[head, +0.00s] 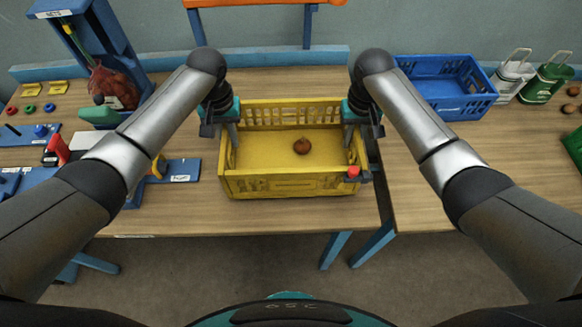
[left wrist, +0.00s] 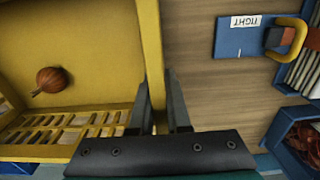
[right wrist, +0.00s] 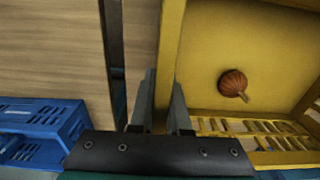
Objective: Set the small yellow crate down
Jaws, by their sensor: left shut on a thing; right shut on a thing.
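The small yellow crate (head: 290,186) is level over the wooden table, close to the seam at its right. I cannot tell whether its base touches the table. One brown onion (head: 301,146) lies inside; it also shows in the left wrist view (left wrist: 54,80) and right wrist view (right wrist: 233,83). My left gripper (head: 232,131) is shut on the crate's left wall, with the yellow wall between its fingers in the left wrist view (left wrist: 158,105). My right gripper (head: 351,131) is shut on the right wall, as the right wrist view (right wrist: 164,105) shows.
A blue crate (head: 447,92) stands at the back right beside a white and a green container (head: 545,82). A blue stand with a net of onions (head: 112,86) is at the back left. Blue tool boards (head: 178,171) lie left. A red-topped item (head: 352,171) shows at the yellow crate's front right corner.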

